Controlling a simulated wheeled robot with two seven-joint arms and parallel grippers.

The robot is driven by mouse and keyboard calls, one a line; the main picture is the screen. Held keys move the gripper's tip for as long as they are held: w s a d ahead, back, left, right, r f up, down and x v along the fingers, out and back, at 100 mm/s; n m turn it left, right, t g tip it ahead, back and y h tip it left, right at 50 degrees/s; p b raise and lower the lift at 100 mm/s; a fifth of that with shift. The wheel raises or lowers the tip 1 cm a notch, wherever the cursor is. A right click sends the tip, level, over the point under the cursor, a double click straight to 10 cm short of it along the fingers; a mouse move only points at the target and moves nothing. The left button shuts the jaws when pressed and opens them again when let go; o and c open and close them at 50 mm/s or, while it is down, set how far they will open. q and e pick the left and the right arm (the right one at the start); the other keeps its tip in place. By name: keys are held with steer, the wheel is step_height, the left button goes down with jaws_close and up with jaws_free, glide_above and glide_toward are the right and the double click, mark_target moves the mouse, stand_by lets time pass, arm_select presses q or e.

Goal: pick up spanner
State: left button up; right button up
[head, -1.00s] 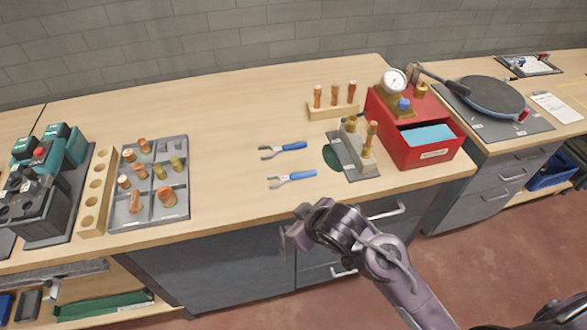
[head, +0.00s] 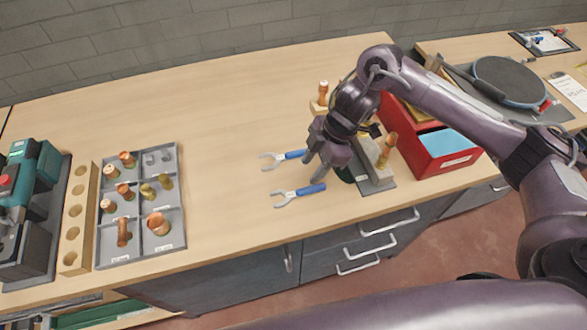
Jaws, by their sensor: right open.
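Two spanners with grey open jaws and blue handles lie flat on the wooden worktop. The farther spanner (head: 282,158) has its handle end close to my right gripper (head: 320,166), which partly overlaps it in the picture. The nearer spanner (head: 298,195) lies just below the gripper in the picture, fully visible. My right gripper is open with its fingers pointing down over the handle side of the spanners. I cannot tell whether it touches either one. It appears empty. My left gripper is not in view.
A grey fixture with copper fittings (head: 374,172) stands right of the gripper, beside a red box with a drawer (head: 446,158). A compartment tray (head: 135,255) of copper parts and a wooden block with holes (head: 75,222) stand left. The worktop (head: 225,130) between is clear.

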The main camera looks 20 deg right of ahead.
mark_target(302, 190)
steer(key=s+f, duration=0.1)
steer(key=a+f+p, duration=0.1)
steer(key=f, duration=0.1)
steer(key=shift+s+a, duration=0.1)
steer(key=shift+s, duration=0.3)
steer(key=f, duration=0.2)
steer(key=shift+w+a+f+p, duration=0.3)
steer(key=shift+a+f+p, duration=0.05)
steer(key=shift+a, duration=0.05)
steer(key=shift+a+f, duration=0.15)
steer(key=shift+f, duration=0.3)
steer(key=c, duration=0.5)
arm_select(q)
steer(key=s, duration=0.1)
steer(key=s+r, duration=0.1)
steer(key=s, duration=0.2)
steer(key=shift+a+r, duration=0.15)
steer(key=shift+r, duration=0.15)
arm_select(e)
jaws_close()
